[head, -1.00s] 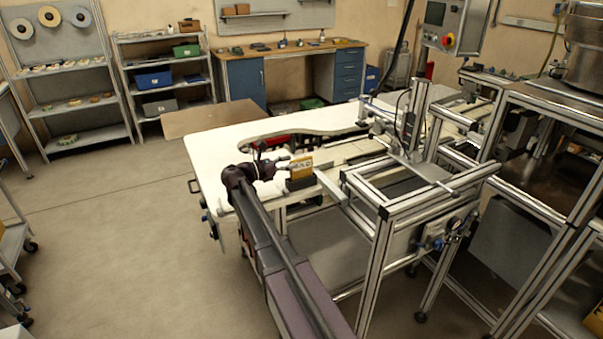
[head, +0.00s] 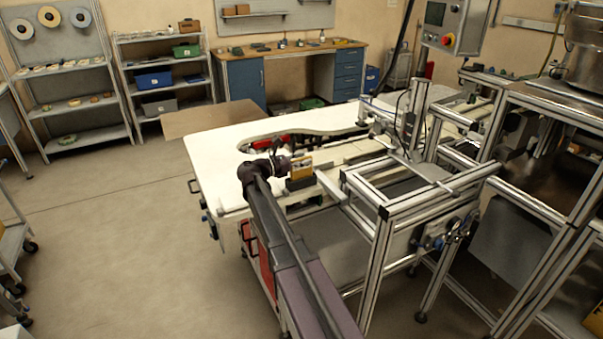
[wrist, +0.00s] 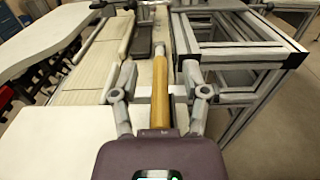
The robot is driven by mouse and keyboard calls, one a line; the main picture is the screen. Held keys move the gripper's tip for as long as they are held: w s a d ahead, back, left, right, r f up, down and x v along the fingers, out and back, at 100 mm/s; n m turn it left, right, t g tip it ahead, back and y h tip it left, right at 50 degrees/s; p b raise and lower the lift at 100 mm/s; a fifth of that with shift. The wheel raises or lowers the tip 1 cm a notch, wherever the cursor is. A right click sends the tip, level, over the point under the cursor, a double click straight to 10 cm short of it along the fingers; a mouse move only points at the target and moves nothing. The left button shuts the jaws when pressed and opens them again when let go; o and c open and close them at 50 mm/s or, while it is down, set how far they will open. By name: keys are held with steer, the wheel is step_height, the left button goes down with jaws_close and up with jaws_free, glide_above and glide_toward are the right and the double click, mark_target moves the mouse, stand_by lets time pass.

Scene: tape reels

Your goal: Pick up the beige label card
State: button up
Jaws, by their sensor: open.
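The label card (head: 302,171), yellow-beige with printed marks, stands upright in a dark holder (head: 299,184) on the white table, by the frame's near end. In the wrist view a narrow yellow-tan strip (wrist: 160,92), which looks like the card seen nearly edge-on, lies between my two grey fingers. My gripper (wrist: 158,74) is open, with one finger on each side of the strip and a gap visible on both sides. In the head view my dark wrist is just left of the card, and the fingers are hard to make out.
The white table (head: 213,176) has clear room at its left end. An aluminium frame (head: 385,205) stands close on the card's right. A pale bar (head: 331,187) lies beside the holder. A control box (head: 441,26) hangs above.

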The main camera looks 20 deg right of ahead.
jaws_close()
steer(key=shift+r, duration=0.15)
stand_by(0.4)
step_height(320, 180, up, 10)
steer(key=p, duration=1)
stand_by(0.5)
